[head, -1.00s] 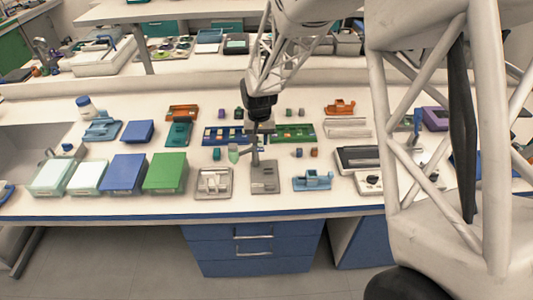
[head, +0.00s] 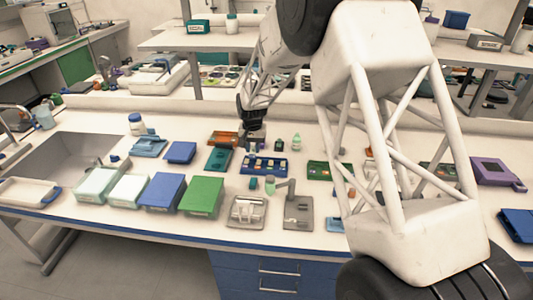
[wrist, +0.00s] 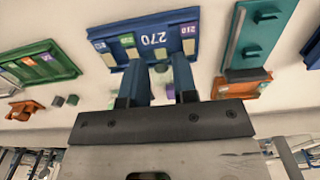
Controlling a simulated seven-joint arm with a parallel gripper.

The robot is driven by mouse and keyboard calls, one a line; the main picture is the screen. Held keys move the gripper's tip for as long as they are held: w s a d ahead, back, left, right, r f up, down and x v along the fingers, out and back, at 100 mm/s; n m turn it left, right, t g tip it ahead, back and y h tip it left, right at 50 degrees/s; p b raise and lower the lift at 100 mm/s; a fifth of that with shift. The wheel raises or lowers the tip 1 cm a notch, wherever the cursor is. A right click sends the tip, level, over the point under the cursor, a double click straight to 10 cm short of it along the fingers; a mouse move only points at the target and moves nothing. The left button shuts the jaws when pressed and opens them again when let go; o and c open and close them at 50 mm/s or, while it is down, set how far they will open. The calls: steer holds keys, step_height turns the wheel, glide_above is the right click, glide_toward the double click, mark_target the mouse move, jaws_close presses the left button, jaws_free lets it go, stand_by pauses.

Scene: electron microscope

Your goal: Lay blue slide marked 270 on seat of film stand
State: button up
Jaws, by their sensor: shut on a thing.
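In the head view my gripper (head: 255,138) is just behind the blue slide tray (head: 264,173), and the slide itself is too small to make out. I cannot tell for certain which fixture is the film stand; a grey stand with an upright post (head: 298,213) is near the bench's front edge, apart from my gripper.
A second grey fixture (head: 247,212) stands left of the grey stand. A teal holder (head: 218,159) lies left of the slide tray. Blue and green boxes (head: 202,196) line the bench further left. My arm hides part of the bench on the right.

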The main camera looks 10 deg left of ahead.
steer(key=w+a+f, duration=0.1)
steer(key=w+a, duration=0.2)
steer(key=a, duration=0.5)
steer(key=w+a+f, duration=0.2)
steer(key=w+a, duration=0.1)
steer(key=a, duration=0.5)
steer(key=shift+w+a, duration=0.25)
steer(key=shift+a, duration=0.15)
steer(key=shift+f, duration=0.15)
steer(key=shift+f, duration=3)
steer(key=shift+f, duration=0.3)
steer(key=o, duration=0.7)
steer(key=shift+r, duration=0.1)
steer(key=shift+r, duration=3.8)
